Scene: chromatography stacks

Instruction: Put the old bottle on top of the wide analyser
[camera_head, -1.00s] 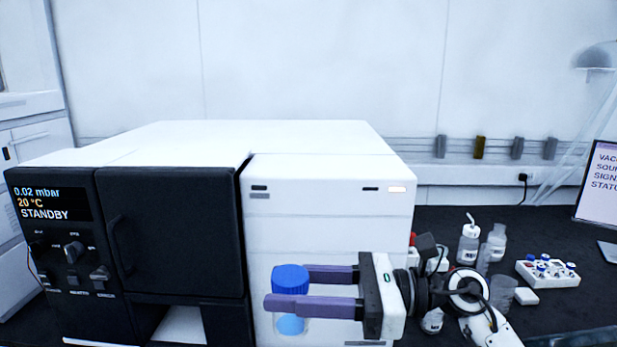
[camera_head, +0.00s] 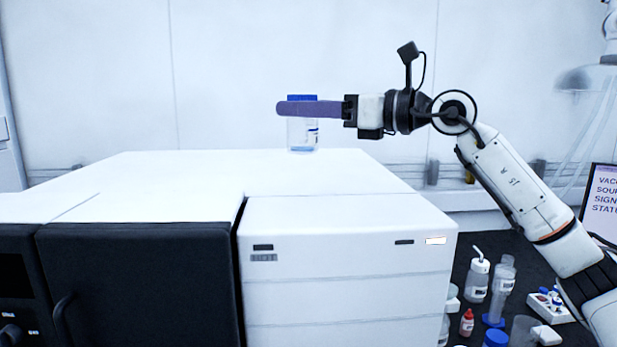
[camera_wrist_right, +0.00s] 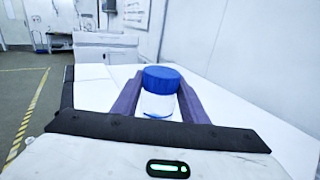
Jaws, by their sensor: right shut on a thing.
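The old bottle (camera_head: 303,137) is clear, with a blue cap and a little blue liquid at the bottom. My right gripper (camera_head: 290,108) is shut on it near the cap and holds it upright, in front of the back wall in the head view. In the right wrist view, the bottle (camera_wrist_right: 160,95) stands between the two purple fingers. The wide analyser (camera_head: 340,230) is a big white and black box with a flat white top (camera_head: 170,175). The bottle shows above the back part of that top; I cannot tell whether it touches. My left gripper is not in view.
On the dark bench to the right are a white wash bottle (camera_head: 478,280), a small red bottle (camera_head: 466,322) and a vial rack (camera_head: 550,306). A sign (camera_head: 603,205) stands at the far right. The analyser's top is otherwise clear.

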